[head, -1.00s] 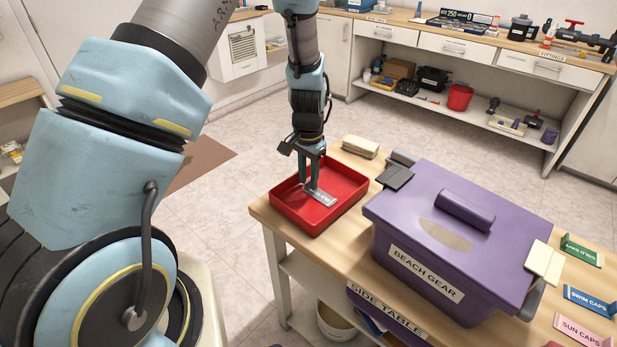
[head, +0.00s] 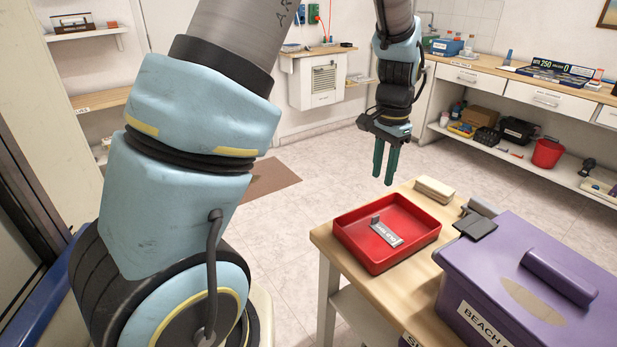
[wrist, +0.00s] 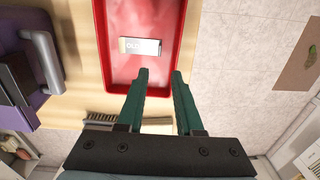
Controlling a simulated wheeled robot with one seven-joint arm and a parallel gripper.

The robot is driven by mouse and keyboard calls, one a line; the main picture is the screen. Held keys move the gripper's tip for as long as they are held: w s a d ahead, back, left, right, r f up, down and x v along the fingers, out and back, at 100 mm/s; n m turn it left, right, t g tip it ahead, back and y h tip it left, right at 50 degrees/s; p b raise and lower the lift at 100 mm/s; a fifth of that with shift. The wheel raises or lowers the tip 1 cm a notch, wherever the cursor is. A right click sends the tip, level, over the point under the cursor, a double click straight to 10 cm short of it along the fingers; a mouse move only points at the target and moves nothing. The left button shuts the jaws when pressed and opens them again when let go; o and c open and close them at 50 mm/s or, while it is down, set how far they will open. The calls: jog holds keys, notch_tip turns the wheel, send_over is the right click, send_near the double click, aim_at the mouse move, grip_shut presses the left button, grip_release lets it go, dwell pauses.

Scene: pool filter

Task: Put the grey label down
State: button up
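The grey label (head: 386,233) lies in the red tray (head: 369,264), resting on its floor with printed text on it. In the wrist view the label (wrist: 140,46) also lies inside the red tray (wrist: 98,30), apart from the fingers. My gripper (head: 384,172) is above and behind the tray, fingers pointing down. Its two green fingers (wrist: 160,76) are spread apart with nothing between them.
The tray sits at the left end of a wooden side table (head: 405,300). A purple beach gear box (head: 500,262) stands to its right. A tan brush-like block (head: 434,190) lies behind the tray. Open floor surrounds the table.

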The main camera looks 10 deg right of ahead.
jog(key=s+a+r+n, duration=0.1)
jog(key=a+n, duration=0.3)
jog(key=a, duration=0.5)
jog(key=s+a+r+n+t, duration=0.1)
jog(key=s+a+n, duration=0.2)
jog(key=a, duration=0.7)
jog(key=s+a+r+n, duration=0.1)
jog(key=a+n, duration=0.3)
jog(key=a, duration=0.6)
jog(key=shift+s+a+n+t, duration=0.15)
jog(key=shift+s+n+t, duration=0.15)
jog(key=shift+s, duration=0.15)
jog(key=shift+r, duration=0.1)
